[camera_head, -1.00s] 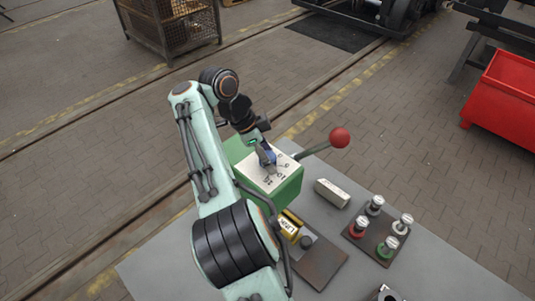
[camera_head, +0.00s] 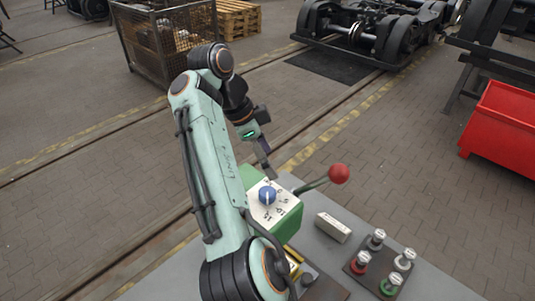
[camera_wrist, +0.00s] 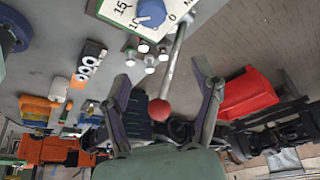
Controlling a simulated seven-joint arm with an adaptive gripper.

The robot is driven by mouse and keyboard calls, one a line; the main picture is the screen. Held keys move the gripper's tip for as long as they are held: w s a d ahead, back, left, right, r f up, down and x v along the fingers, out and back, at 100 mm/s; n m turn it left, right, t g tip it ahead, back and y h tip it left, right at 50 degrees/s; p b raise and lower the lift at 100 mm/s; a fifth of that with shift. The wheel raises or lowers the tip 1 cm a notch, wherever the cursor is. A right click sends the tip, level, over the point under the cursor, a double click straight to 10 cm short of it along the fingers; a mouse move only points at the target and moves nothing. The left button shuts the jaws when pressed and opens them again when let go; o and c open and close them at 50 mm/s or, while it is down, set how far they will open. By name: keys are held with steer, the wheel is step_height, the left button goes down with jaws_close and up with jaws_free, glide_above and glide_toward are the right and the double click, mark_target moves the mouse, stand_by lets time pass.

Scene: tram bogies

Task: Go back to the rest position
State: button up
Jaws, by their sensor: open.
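My gripper (camera_head: 264,160) is raised above and behind the green box (camera_head: 287,217) on the grey table, apart from it and empty. In the wrist view the two fingers of my gripper (camera_wrist: 165,95) stand wide apart with nothing held between them. The blue knob (camera_head: 267,195) sits on the white dial plate (camera_head: 278,211) on top of the box, and the knob also shows at the top of the wrist view (camera_wrist: 151,12). A lever with a red ball (camera_head: 339,173) sticks out from the right side of the box.
On the grey table (camera_head: 420,272) stand a pale block (camera_head: 333,227) and a dark plate (camera_head: 373,269) with several capped pegs. A red bin (camera_head: 500,120) is at the right. A mesh crate (camera_head: 165,40) and a wheeled bogie (camera_head: 370,30) stand behind. Open paving lies between.

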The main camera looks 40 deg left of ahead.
steer(key=shift+r, duration=0.35)
stand_by(0.3)
